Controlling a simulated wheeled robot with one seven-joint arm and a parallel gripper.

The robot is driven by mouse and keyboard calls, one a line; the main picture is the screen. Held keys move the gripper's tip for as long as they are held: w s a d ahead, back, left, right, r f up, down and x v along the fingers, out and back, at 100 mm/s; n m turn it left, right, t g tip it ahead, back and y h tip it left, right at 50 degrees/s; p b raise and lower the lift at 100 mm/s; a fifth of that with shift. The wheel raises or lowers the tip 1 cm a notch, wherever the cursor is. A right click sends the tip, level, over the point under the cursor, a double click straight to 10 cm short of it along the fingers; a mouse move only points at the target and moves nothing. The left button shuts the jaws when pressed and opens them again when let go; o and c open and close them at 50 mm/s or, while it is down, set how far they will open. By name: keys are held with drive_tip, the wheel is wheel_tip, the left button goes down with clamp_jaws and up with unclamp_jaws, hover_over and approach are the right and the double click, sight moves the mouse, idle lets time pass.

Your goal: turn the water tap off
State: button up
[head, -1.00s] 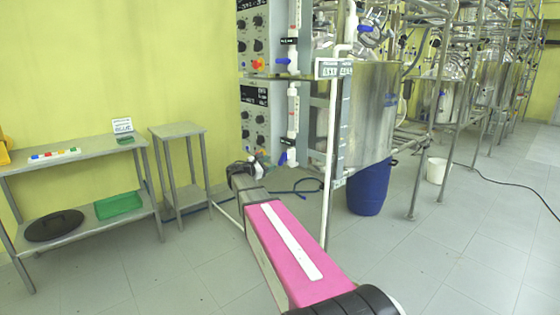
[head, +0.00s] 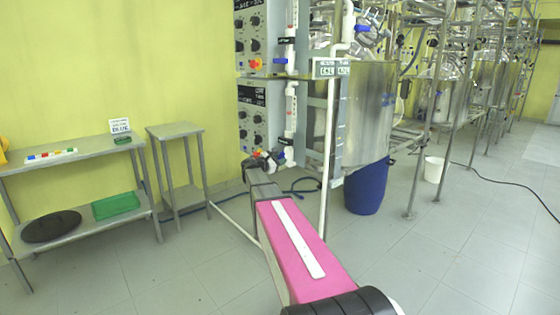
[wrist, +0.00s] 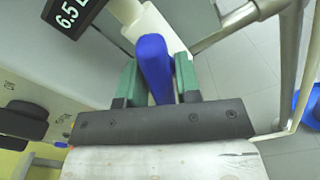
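A blue tap lever (wrist: 155,65) on a white pipe fitting (wrist: 150,25) fills the middle of the wrist view. My gripper (wrist: 158,75) has its two green fingers on either side of the lever, with its lower end between them. The fingers look apart, with a narrow gap; whether they touch the lever is hard to tell. In the head view, my gripper (head: 268,160) is at the low blue lever (head: 289,155) at the foot of a white vertical pipe (head: 290,110). Another blue lever (head: 280,60) sits higher on that pipe line.
Control panels with knobs (head: 262,122) stand left of the pipe. A blue drum (head: 367,188) stands below. A small table (head: 175,130) is at left; the front floor is clear.

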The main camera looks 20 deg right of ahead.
drive_tip(key=shift+c, duration=1.2)
drive_tip(key=m, duration=0.5)
drive_tip(key=shift+m, duration=0.4)
drive_tip(key=m, duration=0.6)
drive_tip(key=shift+m, duration=0.4)
drive_tip(key=o, duration=0.8)
